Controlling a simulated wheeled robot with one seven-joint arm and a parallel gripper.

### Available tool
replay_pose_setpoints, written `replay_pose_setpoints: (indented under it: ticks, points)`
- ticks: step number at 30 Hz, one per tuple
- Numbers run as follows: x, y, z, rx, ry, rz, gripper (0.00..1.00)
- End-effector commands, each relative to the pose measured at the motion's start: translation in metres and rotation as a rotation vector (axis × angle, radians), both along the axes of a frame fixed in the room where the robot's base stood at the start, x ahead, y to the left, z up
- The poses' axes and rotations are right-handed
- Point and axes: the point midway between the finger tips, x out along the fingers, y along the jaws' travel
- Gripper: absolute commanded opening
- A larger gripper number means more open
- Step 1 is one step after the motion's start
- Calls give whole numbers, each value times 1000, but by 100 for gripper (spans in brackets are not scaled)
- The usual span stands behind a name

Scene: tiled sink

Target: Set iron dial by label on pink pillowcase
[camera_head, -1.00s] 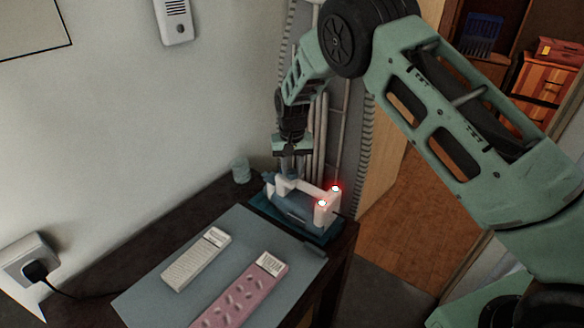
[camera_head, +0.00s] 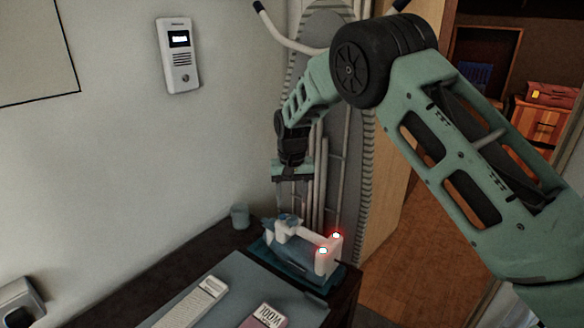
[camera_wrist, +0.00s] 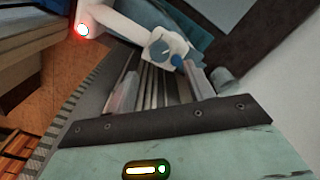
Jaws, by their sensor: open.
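The iron (camera_head: 297,255) is white and blue and lies on a teal pad (camera_head: 262,251), with two red-glowing lights at its right end. Its blue dial (camera_head: 288,219) is on the left part of the top; in the wrist view the dial (camera_wrist: 158,48) shows between and beyond the fingers. My gripper (camera_head: 294,203) is open, pointing down above the dial and apart from it. The pink pillowcase (camera_head: 246,323) is mostly cut off at the bottom. Its white label (camera_head: 268,315) bears dark letters that look like an upside-down WOOL. The dial's setting is too small to read.
A white folded cloth (camera_head: 190,308) with a label lies left of the pillowcase on a grey mat (camera_head: 232,278). A small cup (camera_head: 240,216) stands behind the iron's left end, near the wall. An ironing board (camera_head: 345,130) stands upright behind the iron.

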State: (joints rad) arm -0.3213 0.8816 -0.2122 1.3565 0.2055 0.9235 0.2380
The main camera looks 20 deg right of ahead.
Motion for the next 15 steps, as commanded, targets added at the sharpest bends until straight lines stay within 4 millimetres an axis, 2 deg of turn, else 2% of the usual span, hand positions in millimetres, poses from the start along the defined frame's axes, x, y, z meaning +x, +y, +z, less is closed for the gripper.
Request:
replay_pose_setpoints:
  ticks: [3, 9, 15]
  points:
    - [1, 0, 28, 0, -5, 0, 53]
    - [1, 0, 72, 0, -4, 0, 53]
    - [1, 0, 101, 0, -2, 0, 53]
